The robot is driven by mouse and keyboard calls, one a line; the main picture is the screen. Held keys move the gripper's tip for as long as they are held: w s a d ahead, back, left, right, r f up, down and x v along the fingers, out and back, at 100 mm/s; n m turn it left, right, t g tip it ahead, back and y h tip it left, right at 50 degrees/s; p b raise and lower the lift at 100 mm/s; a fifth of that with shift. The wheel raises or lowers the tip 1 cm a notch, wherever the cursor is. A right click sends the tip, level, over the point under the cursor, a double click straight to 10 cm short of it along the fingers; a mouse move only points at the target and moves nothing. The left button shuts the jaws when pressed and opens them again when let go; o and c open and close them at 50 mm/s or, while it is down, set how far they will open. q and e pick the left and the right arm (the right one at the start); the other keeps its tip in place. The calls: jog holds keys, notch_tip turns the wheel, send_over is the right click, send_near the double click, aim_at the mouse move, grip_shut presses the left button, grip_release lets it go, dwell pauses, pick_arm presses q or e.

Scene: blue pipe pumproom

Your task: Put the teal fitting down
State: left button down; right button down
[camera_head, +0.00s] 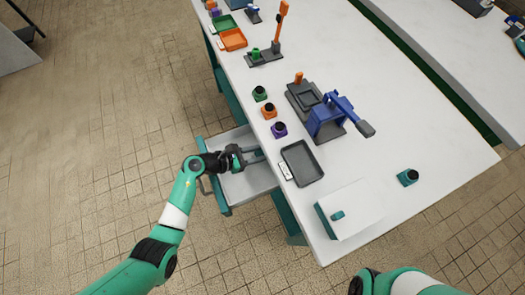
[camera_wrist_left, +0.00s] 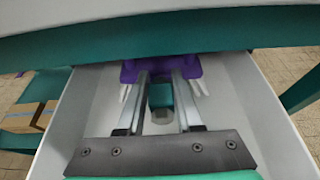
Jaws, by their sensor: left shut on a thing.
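My left gripper (camera_head: 255,156) is over the open drawer (camera_head: 247,184) at the near side of the bench. In the left wrist view its fingers (camera_wrist_left: 160,85) are shut on the teal fitting (camera_wrist_left: 160,96), a small teal block with a grey end. The fingers point into the drawer (camera_wrist_left: 88,105), under the bench edge. I cannot tell whether the fitting touches the drawer floor. A purple thing (camera_wrist_left: 190,66) lies at the fingertips, deeper in the drawer. My right gripper is out of view.
Green (camera_head: 259,93), orange (camera_head: 268,110) and purple (camera_head: 279,129) fittings line the bench edge by a grey tray (camera_head: 306,165). A blue press (camera_head: 330,115), a white box (camera_head: 352,208) and another teal fitting (camera_head: 407,177) stand rightward. The drawer's near part is clear.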

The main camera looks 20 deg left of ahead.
pick_arm(q)
jog(key=shift+f, duration=0.3)
jog(key=c, duration=0.6)
grip_release()
jog(key=shift+r, duration=0.1)
jog(key=shift+r, duration=0.35)
jog(key=shift+s+a+r+p, duration=0.75)
jog(key=shift+r+p, duration=0.15)
jog(key=shift+p, duration=0.35)
jog(key=p+v, duration=0.1)
jog(key=v, duration=0.2)
jog(key=p+v, duration=0.1)
jog(key=v, duration=0.2)
jog(key=p+v, duration=0.1)
jog(key=v, duration=0.2)
jog(key=shift+s+a+f, duration=0.15)
jog(key=shift+s+f, duration=0.05)
jog(key=shift+s, duration=0.15)
jog(key=shift+w, duration=0.1)
